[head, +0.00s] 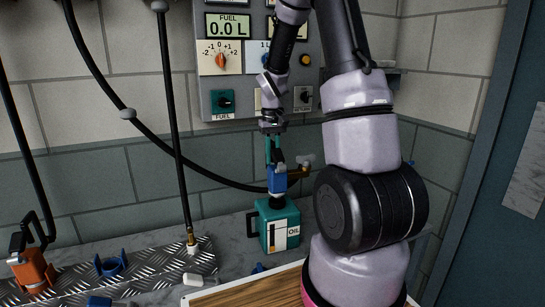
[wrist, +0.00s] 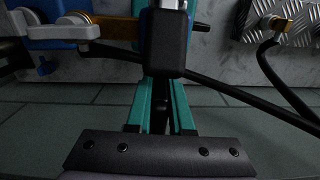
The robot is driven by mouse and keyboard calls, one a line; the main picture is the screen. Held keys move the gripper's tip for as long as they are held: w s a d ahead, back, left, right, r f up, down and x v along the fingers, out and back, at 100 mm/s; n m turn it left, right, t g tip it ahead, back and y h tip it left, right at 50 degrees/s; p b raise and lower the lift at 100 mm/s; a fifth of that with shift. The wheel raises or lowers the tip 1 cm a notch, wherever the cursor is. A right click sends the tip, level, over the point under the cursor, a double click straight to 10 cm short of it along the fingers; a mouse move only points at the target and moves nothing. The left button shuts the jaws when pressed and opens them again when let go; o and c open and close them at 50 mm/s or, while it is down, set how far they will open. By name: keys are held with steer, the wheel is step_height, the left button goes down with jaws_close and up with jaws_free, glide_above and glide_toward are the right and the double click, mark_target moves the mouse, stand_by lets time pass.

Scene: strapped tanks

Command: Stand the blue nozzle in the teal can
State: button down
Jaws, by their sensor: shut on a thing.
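The teal can (head: 282,233), with an "OIL" label, stands upright on the grey ledge below the wall panel. The blue nozzle (head: 277,181) is upright directly above the can's top, its lower end at the dark opening. I cannot tell how far the tip is inside. My gripper (head: 273,157) points down with teal fingers shut on the nozzle's upper part. In the wrist view the fingers (wrist: 163,88) close around a dark part of the nozzle (wrist: 167,45), with blue behind it. The can's opening is hidden there.
A black hose runs left from the nozzle. A brass pipe (head: 297,176) is just right of the nozzle. An orange nozzle (head: 33,271) and a blue holder (head: 111,265) are on the metal plate at left. The control panel (head: 248,60) is behind my arm.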

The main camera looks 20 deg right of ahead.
mark_target(273, 142)
steer(key=shift+f, duration=1.3)
steer(key=c, duration=0.7)
jaws_free()
step_height(273, 142, up, 11)
steer(key=shift+f, duration=0.1)
steer(key=s+a+r+m+t, duration=0.1)
steer(key=s+a+r+t, duration=0.1)
steer(key=s+r, duration=0.3)
steer(key=s+a+r+m+t+y, duration=0.1)
steer(key=s+a+r+t, duration=0.1)
steer(key=s+r, duration=0.3)
steer(key=s+a+r+m+t+y, duration=0.1)
steer(key=s+a+r+t, duration=0.2)
steer(key=s, duration=0.8)
steer(key=shift+s+a+r, duration=0.2)
steer(key=shift+a+r, duration=0.1)
steer(key=shift+r, duration=0.35)
steer(key=shift+s+a+r, duration=0.15)
steer(key=shift+a+r, duration=0.1)
steer(key=shift+r, duration=0.4)
